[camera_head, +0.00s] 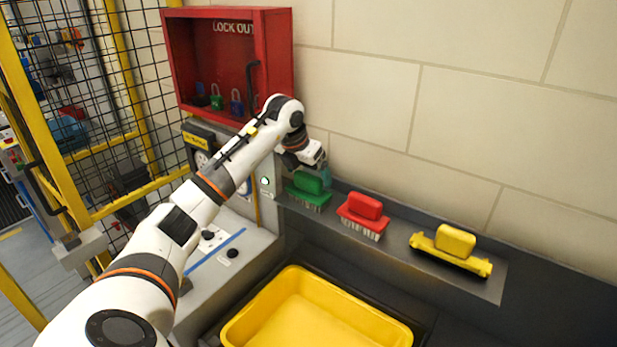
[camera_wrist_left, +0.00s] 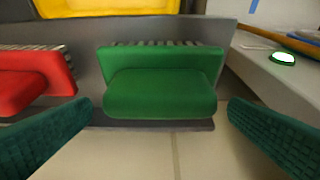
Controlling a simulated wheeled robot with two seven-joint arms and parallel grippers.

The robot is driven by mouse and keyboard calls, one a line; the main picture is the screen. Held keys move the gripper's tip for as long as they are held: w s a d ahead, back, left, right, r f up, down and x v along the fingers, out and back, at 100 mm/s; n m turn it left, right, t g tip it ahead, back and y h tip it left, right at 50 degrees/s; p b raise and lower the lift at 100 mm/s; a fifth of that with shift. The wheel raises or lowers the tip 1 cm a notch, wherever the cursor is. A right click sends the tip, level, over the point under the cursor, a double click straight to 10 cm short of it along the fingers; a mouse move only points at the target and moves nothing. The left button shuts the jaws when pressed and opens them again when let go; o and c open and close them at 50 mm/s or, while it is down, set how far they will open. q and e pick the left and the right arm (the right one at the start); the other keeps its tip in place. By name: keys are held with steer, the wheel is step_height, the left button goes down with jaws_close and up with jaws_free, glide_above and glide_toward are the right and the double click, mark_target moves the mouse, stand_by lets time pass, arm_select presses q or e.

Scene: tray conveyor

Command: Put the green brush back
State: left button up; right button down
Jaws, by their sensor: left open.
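The green brush (camera_head: 308,189) sits on the grey wall shelf, at the left end of a row of brushes, with its bristles down. In the left wrist view the green brush (camera_wrist_left: 160,90) shows close up, between two dark green fingertips. My left gripper (camera_head: 318,172) is at the green brush's upper side. In the wrist view its fingers (camera_wrist_left: 160,135) are wide apart, one on each side of the brush, with gaps to it. It is open and holds nothing. My right gripper is not in view.
A red brush (camera_head: 362,215) and a yellow brush (camera_head: 451,249) stand to the right on the shelf (camera_head: 400,262). A yellow tray (camera_head: 377,325) lies below. A red lockout box (camera_head: 280,55) hangs on the wall above my left arm. A grey control panel (camera_head: 235,262) stands left of the tray.

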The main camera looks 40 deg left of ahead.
arm_select(q)
steer(key=b+v, duration=0.2)
steer(key=v, duration=0.8)
steer(key=shift+s, duration=0.1)
